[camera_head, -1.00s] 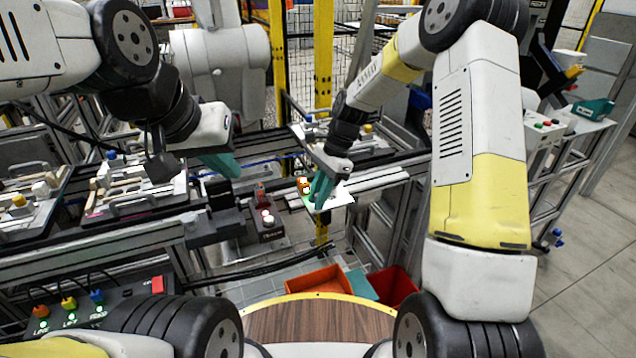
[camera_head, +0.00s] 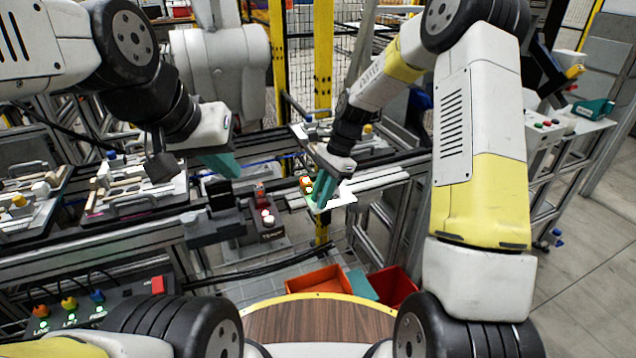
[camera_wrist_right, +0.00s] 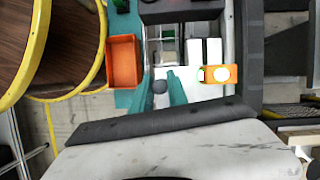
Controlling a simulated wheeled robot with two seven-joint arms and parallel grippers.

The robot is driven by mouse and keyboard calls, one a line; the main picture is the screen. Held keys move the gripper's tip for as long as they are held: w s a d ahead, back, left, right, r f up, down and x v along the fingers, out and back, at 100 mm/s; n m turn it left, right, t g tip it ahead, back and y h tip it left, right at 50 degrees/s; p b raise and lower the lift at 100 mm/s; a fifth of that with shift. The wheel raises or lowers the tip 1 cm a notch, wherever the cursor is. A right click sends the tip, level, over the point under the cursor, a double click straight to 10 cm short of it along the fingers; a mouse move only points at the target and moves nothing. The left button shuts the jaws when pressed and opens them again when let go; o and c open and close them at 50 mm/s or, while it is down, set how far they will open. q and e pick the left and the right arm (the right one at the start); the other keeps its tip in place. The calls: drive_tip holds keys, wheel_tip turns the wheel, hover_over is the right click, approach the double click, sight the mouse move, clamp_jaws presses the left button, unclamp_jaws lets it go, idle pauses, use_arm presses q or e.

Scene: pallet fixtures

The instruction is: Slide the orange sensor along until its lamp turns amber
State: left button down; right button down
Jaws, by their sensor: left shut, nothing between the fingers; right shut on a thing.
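The orange sensor (camera_head: 306,183) sits on a white plate (camera_head: 343,195) at the rail's near side, with a small green-lit lamp on it. It also shows in the right wrist view (camera_wrist_right: 228,74), where one round light looks green and another pale yellow-white. My right gripper (camera_head: 322,196) is just right of the sensor in the head view. In the wrist view its teal fingers (camera_wrist_right: 168,88) are closed on a dark grey round knob (camera_wrist_right: 160,87), apart from the orange body. My left gripper (camera_head: 222,165) is shut and empty above the conveyor, left of the sensor.
A dark box with a lit red-and-white lamp (camera_head: 267,218) stands left of the sensor. Orange (camera_head: 318,280) and red (camera_head: 395,285) bins sit below, behind the wooden round top (camera_head: 318,320). Fixture pallets (camera_head: 130,190) fill the conveyor at left.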

drive_tip(key=w+d, duration=0.1)
drive_tip(key=d, duration=0.2)
drive_tip(key=w+d, duration=0.2)
drive_tip(key=d, duration=0.2)
drive_tip(key=w+d, duration=0.1)
drive_tip(key=d, duration=0.2)
drive_tip(key=shift+w+d+r, duration=0.1)
drive_tip(key=shift+w+d, duration=0.2)
drive_tip(key=c, duration=1.3)
unclamp_jaws()
drive_tip(key=shift+s, duration=0.1)
approach(354, 198)
drive_tip(key=shift+s+v, duration=0.2)
drive_tip(key=shift+v, duration=0.8)
drive_tip(key=shift+w, duration=0.2)
